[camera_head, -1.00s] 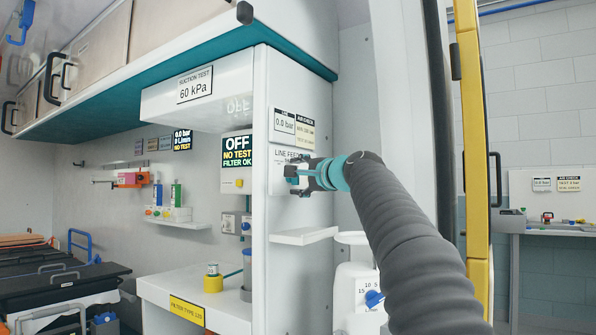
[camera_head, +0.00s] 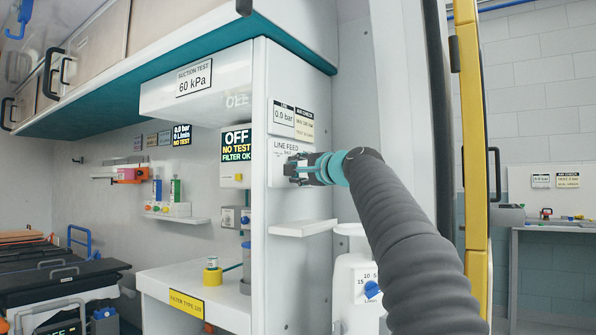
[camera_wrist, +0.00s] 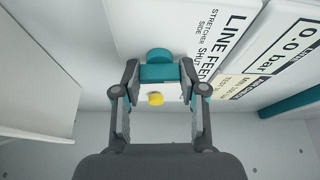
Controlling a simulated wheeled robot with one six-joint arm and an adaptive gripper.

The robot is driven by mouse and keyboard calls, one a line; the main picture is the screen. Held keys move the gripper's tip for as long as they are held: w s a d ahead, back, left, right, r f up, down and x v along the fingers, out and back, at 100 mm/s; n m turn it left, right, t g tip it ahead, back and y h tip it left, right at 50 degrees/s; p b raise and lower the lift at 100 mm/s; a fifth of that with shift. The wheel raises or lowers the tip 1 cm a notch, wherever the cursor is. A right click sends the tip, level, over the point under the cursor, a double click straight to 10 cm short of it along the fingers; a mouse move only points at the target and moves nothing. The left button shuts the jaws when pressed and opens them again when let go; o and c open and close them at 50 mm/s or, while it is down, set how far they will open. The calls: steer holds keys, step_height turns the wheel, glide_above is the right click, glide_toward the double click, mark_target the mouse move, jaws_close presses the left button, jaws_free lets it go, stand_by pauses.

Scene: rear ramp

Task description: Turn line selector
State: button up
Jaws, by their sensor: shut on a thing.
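The line selector is a teal knob (camera_wrist: 160,56) on the white "LINE FEED" panel (camera_head: 280,149). The wrist view shows the teal part between my gripper's fingertips (camera_wrist: 160,73), with a yellow spot (camera_wrist: 155,99) just below it. My gripper (camera_head: 292,170) is shut on the selector, against the front of the panel. In the head view my fingers hide the selector. The panel's lettering, "LINE FEED" and "STRETCHER SIDE SHUT", runs sideways in the wrist view.
A gauge label (camera_head: 283,118) reads 0.0 bar above the panel. A small white shelf (camera_head: 303,228) sticks out below my gripper. The display (camera_head: 236,146) at left reads OFF, NO TEST, FILTER OK. A yellow-edged door post (camera_head: 471,150) stands right of my arm.

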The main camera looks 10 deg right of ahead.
steer(key=shift+r+n+t+y+b, duration=0.1)
steer(key=shift+n+t+y+b, duration=0.3)
steer(key=shift+n+b, duration=0.85)
steer(key=shift+r+n+t+y+b, duration=0.15)
steer(key=shift+n+y+b, duration=0.6)
steer(key=shift+n, duration=0.85)
steer(key=shift+r+n+t+y+b, duration=0.1)
steer(key=shift+n+t+y+b, duration=0.2)
steer(key=shift+n+b, duration=1.05)
steer(key=shift+n, duration=0.3)
steer(key=o, duration=1.1)
steer(key=shift+s, duration=0.1)
steer(key=shift+o, duration=0.2)
steer(key=shift+f, duration=0.15)
steer(key=shift+d, duration=0.1)
steer(key=v, duration=1.1)
steer(key=shift+s+d, duration=0.3)
